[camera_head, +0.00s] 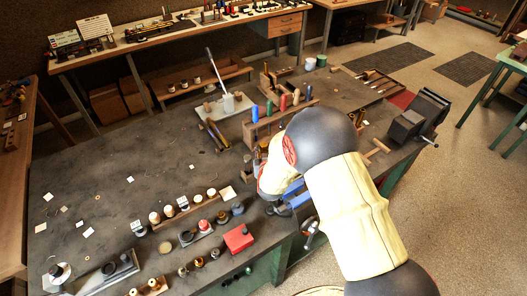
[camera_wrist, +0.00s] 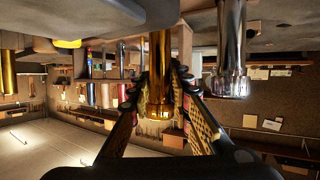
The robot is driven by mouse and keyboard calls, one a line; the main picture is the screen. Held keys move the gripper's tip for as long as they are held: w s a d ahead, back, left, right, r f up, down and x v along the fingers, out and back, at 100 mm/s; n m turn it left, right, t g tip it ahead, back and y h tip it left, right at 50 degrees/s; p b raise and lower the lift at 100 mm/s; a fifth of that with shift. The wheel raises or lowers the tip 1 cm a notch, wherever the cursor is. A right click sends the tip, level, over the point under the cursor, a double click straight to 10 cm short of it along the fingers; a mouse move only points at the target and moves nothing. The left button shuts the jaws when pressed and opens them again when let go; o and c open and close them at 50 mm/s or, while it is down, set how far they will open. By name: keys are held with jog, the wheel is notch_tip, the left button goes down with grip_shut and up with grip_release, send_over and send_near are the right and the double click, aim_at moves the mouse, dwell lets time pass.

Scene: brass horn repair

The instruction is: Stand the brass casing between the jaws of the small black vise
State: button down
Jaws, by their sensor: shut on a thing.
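My gripper (camera_wrist: 160,104) is shut on the brass casing (camera_wrist: 159,70) in the wrist view, with one finger on each side of it. In the head view my own arm covers the fingers and the casing. A black vise (camera_head: 418,116) with a side handle is at the right edge of the bench, well to the right of my wrist. I cannot tell whether this is the small one. No vise jaws can be made out clearly in the wrist view.
The wrist view also shows a silver cylinder (camera_wrist: 231,45) right of the casing and another brass cylinder (camera_wrist: 8,68) at far left. A rack of coloured handles (camera_head: 274,116) stands behind my arm. Small pots and a red box (camera_head: 238,239) are at the bench front.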

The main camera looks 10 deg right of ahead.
jog(key=shift+f, duration=0.2)
jog(key=c, duration=1.6)
grip_release()
jog(key=shift+r, duration=0.1)
